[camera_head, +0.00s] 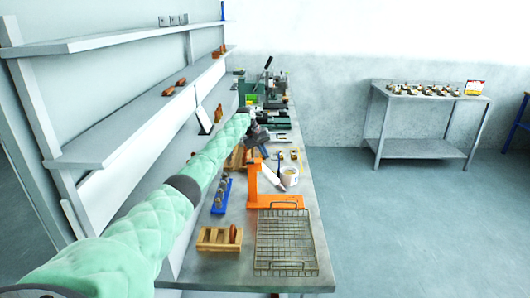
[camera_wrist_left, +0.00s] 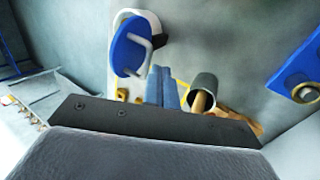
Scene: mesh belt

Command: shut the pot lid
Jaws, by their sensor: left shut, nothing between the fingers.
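The pot (camera_wrist_left: 127,22) shows in the left wrist view as a white body at the upper middle. Its blue lid (camera_wrist_left: 122,56), with a pale bar handle, shows its face at an angle to the white rim; how far open it stands I cannot tell. My left gripper (camera_wrist_left: 162,75) is shut and empty, its fingers close below and right of the lid with no clear contact. In the head view my left gripper (camera_head: 258,134) is over the far part of the bench, small and partly hidden by my arm. My right gripper is in neither view.
A grey cylinder with a wooden piece (camera_wrist_left: 203,92) is close right of the fingers. On the bench are an orange stand (camera_head: 275,201), a wire basket (camera_head: 287,240), a wooden rack (camera_head: 218,240) and a blue rack (camera_head: 221,196). Shelves (camera_head: 130,115) line the left wall.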

